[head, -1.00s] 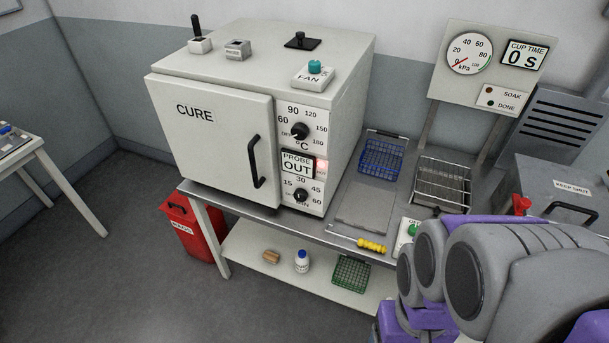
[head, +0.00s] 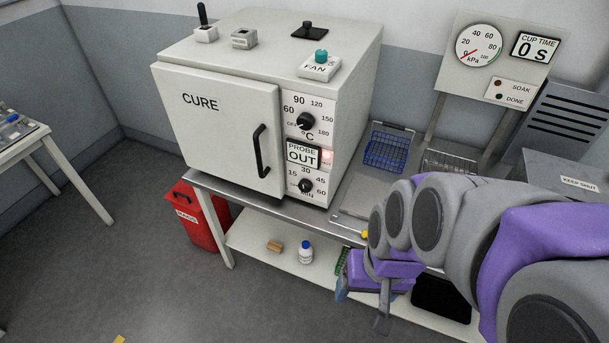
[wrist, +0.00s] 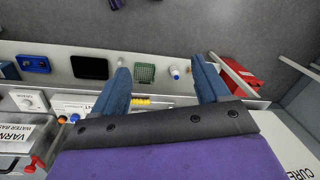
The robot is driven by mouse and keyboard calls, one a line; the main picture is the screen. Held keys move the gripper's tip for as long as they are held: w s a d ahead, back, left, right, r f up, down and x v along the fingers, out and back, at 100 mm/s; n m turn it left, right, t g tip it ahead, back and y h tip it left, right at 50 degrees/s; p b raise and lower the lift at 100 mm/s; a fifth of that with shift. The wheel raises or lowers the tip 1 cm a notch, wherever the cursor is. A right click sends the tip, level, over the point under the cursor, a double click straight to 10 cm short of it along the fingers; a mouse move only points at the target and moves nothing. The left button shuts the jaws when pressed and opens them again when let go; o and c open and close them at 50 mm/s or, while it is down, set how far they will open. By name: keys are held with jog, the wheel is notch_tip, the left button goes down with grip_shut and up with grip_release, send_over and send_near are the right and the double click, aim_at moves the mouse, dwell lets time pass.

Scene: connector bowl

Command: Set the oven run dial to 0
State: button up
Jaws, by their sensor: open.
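The white oven (head: 218,125) marked CURE stands on the bench in the head view, its door shut. Its lower black dial (head: 306,186), marked 15, 30, 45, 60 and MIN, is the run dial; its pointer is too small to read surely. A similar dial marked °C (head: 306,121) sits above it. My gripper (head: 362,305) is below and right of the run dial, apart from the oven, in front of the bench. In the wrist view my gripper (wrist: 160,72) is open and empty between two blue fingers. The run dial does not show there.
A blue wire basket (head: 386,148) stands right of the oven. A red bin (head: 198,215) is left of the bench. A bottle (head: 306,252) stands on the lower shelf.

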jog(key=w+a+f+m+t, duration=0.1)
jog(key=w+a+f+t, duration=0.2)
jog(key=w+a+f, duration=0.35)
jog(key=w+a+f+m+t+b, duration=0.1)
jog(key=w+a+f+m+t, duration=0.15)
jog(key=w+a, duration=0.75)
jog(key=w+a+f+m+t, duration=0.1)
jog(key=w+a+f+t, duration=0.3)
jog(key=w, duration=0.8)
jog(key=m+t+h+b, duration=0.1)
jog(key=t+h+b, duration=0.1)
jog(key=t+h, duration=0.6)
send_near(304, 188)
jog(key=shift+g, duration=0.25)
jog(key=b+x, duration=0.2)
jog(key=x, duration=0.7)
jog(key=shift+w+r, duration=0.1)
jog(key=shift+w, duration=0.2)
jog(key=shift+c, duration=0.2)
jog(key=c, duration=1)
